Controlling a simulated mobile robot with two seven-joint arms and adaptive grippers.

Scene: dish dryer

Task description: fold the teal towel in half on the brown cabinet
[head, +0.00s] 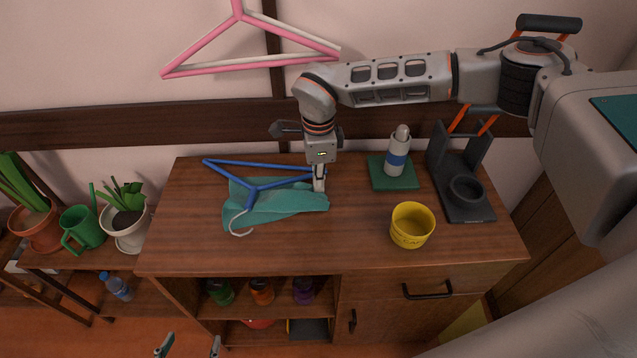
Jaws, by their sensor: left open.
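The teal towel (290,203) lies on the left part of the brown cabinet's top (350,240). It is a low, uneven shape, with a blue hanger (256,186) lying across its left part. My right gripper (319,187) points down at the towel's upper right edge, by the hanger's right end. Its fingers look close together, but whether they pinch cloth is unclear. My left gripper (188,347) is open at the bottom edge of the view, below and in front of the cabinet, apart from the towel. Most of it is out of frame.
A yellow pot (411,225), a bottle (397,152) on a green mat (378,177) and a dark stand (470,208) occupy the cabinet's right side. A pink hanger (205,40) is on the wall. Potted plants (128,220) stand left. The front strip of the top is clear.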

